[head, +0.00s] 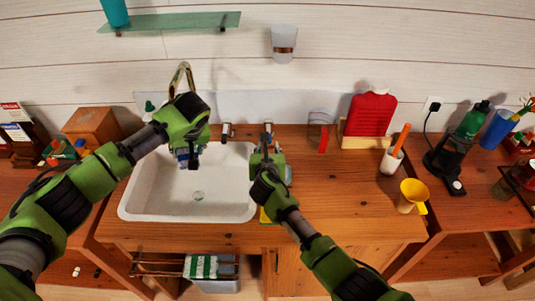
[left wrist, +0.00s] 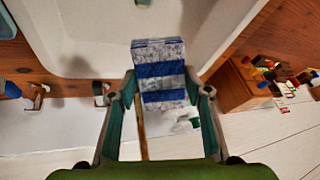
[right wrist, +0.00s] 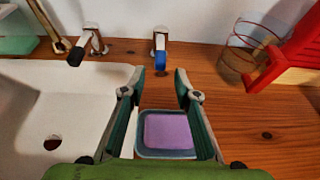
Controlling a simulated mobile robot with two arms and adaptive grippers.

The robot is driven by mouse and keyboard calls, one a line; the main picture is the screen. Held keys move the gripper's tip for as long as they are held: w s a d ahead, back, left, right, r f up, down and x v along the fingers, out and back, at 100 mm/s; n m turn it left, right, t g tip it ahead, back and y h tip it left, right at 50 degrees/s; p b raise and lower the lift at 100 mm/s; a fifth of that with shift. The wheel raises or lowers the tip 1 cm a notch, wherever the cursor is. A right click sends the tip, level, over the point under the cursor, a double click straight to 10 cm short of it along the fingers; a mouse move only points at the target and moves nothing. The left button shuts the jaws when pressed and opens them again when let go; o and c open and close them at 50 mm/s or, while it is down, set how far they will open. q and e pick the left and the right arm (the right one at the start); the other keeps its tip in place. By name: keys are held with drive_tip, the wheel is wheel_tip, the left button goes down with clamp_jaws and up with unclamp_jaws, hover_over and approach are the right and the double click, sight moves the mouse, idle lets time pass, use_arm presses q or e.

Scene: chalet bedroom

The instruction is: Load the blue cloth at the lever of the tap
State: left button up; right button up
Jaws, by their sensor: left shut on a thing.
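The blue cloth (left wrist: 160,70), a folded blue-and-white striped bundle, is between the fingers of my left gripper (left wrist: 160,92). In the head view the cloth (head: 187,160) hangs under that gripper over the sink's back left. The tap has a brass spout (head: 181,76) and two levers at the sink's back edge. In the right wrist view one lever has a dark end (right wrist: 88,46) and the other a blue end (right wrist: 160,56). My right gripper (right wrist: 160,72) is open and empty, in front of the blue-ended lever and above a dish with a purple block (right wrist: 168,130).
The white sink (head: 150,209) is empty below my left gripper. The right middle of the counter is clear.

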drive_tip(key=shift+v, duration=2.4)
